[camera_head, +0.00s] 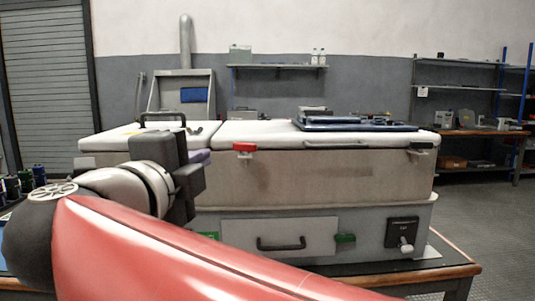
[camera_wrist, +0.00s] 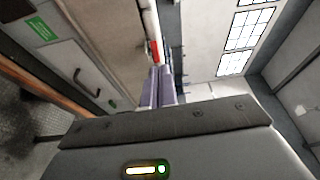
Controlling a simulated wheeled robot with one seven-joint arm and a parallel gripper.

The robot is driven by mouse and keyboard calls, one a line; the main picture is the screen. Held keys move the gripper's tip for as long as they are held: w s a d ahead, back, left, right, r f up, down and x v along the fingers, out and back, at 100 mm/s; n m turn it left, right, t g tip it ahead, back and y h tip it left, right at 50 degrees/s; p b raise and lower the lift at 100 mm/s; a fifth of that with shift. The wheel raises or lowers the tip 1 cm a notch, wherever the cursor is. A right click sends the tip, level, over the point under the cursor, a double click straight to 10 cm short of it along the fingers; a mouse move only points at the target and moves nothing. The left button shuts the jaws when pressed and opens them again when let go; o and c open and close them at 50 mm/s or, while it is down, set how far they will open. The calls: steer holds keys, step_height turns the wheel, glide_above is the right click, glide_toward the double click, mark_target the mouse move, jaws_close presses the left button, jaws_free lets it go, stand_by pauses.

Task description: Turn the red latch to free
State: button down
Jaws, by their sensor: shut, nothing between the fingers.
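The red latch (camera_head: 244,147) sits at the front edge of the pale lid (camera_head: 270,129) on the grey cabinet (camera_head: 320,178). It also shows in the wrist view (camera_wrist: 155,52), just beyond my fingertips. My gripper (camera_head: 203,156) is at the front left of the cabinet, a little left of the latch in the head view. Its purple fingers are together and empty in the wrist view (camera_wrist: 158,84). I cannot tell whether the fingertips touch the latch. My wrist and red arm hide the cabinet's left front.
A dark latch (camera_head: 418,148) is at the lid's right end, with a lid handle (camera_head: 335,145) between. Below are a black drawer handle (camera_head: 281,243), a green catch (camera_head: 345,238) and a black switch box (camera_head: 403,232). A dark blue tray (camera_head: 352,124) lies on the lid.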

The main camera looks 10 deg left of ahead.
steer(key=s+d+f+m+h, duration=0.1)
steer(key=s, duration=0.2)
steer(key=p, duration=0.2)
glide_toward(250, 148)
steer(key=shift+m+h, duration=0.3)
steer(key=w, duration=0.7)
steer(key=shift+d+r, duration=0.1)
steer(key=shift+d, duration=0.25)
steer(key=shift+s, duration=0.1)
